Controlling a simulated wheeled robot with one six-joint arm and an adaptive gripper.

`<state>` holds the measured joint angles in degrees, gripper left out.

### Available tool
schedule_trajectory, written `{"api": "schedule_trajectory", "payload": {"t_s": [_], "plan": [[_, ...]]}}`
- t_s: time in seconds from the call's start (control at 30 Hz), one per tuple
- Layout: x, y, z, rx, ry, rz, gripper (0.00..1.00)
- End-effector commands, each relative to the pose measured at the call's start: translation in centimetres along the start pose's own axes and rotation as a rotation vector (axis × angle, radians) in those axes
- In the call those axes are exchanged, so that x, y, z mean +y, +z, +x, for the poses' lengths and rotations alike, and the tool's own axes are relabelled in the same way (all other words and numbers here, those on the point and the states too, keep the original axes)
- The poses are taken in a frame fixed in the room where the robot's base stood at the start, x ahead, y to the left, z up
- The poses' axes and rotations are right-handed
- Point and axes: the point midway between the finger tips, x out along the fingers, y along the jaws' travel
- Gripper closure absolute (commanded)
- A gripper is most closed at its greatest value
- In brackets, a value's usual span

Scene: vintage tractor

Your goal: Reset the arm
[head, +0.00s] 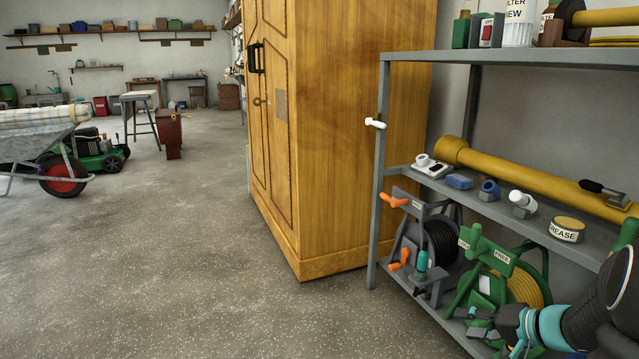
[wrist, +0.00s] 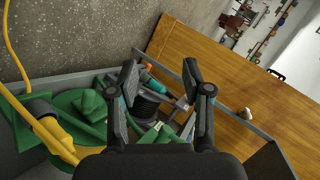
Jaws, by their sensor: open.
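My gripper (wrist: 160,78) is open, its two dark fingers spread apart in the wrist view with nothing held between them. In the head view my arm reaches in from the lower right corner, and my gripper (head: 500,328) is low in front of the metal shelf (head: 376,185). Past the fingers in the wrist view are a black reel (wrist: 150,108) and green reel parts (wrist: 88,102). In the head view the green reel (head: 500,270) stands close to my gripper; I cannot tell whether they touch.
A tall wooden cabinet (head: 345,120) stands left of the shelf. A yellow tube (head: 530,180), a grease tin (head: 566,229) and small parts lie on the middle shelf. A wheelbarrow (head: 40,150) stands far left. The concrete floor (head: 190,250) between is clear.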

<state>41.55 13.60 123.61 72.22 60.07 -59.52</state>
Motion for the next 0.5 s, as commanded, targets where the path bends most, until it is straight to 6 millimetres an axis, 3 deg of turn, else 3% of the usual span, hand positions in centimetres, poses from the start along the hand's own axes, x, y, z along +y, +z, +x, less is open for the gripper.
{"api": "schedule_trajectory", "payload": {"t_s": [0.1,0.3,0.5], "plan": [[-2.1,4.5,-0.9,-0.131,0.117,0.064,0.51],[-4.9,11.4,-3.9,-0.268,0.376,0.089,0.51],[-7.3,15.5,-7.9,-0.279,0.6,-0.008,0.51]]}}
